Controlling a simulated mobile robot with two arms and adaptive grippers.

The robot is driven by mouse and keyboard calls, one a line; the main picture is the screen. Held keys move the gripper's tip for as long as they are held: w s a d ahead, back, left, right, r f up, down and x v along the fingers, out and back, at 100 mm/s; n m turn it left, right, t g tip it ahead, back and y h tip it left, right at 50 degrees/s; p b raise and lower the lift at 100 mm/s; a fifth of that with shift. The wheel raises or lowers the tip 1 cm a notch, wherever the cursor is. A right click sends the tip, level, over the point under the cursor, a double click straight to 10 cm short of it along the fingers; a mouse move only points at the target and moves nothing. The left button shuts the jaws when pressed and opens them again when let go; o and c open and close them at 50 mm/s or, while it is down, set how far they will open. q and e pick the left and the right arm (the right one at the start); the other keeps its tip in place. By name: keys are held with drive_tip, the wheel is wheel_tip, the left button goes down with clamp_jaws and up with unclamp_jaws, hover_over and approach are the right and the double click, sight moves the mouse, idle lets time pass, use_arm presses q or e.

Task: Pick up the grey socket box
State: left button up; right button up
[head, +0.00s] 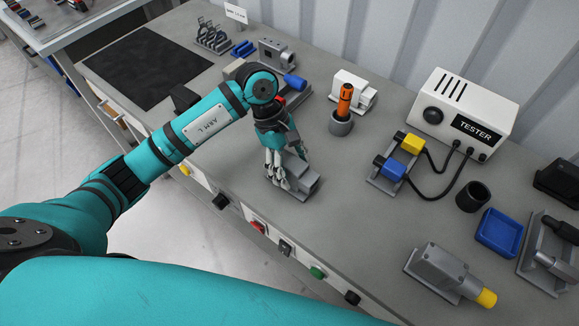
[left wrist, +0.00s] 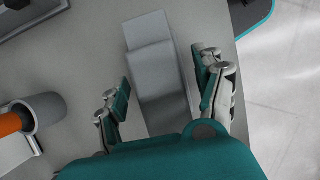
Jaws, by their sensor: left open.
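The grey socket box (head: 303,180) sits on the grey workbench near its front edge, partly hidden by my left gripper in the head view. My left gripper (head: 280,175) points down over the box with its fingers apart. In the left wrist view the grey socket box (left wrist: 160,88) lies between the two open fingers of my left gripper (left wrist: 161,79). One finger is on each side. A gap shows on the left side; on the right the finger looks close, and I cannot tell whether it touches. My right gripper is not in view.
An orange-handled tool (head: 345,98) stands in a grey cup (head: 341,125) behind the box. A white tester (head: 463,112) with cables, a blue tray (head: 499,233) and a yellow-capped grey unit (head: 440,270) stand to the right. A black mat (head: 145,66) lies at the left.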

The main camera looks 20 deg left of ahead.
use_arm(q)
drive_tip(key=shift+x, duration=1.35)
drive_tip(key=c, duration=1.3)
drive_tip(key=shift+w, duration=0.1)
drive_tip(key=shift+c, duration=0.4)
drive_tip(key=shift+r, duration=0.15)
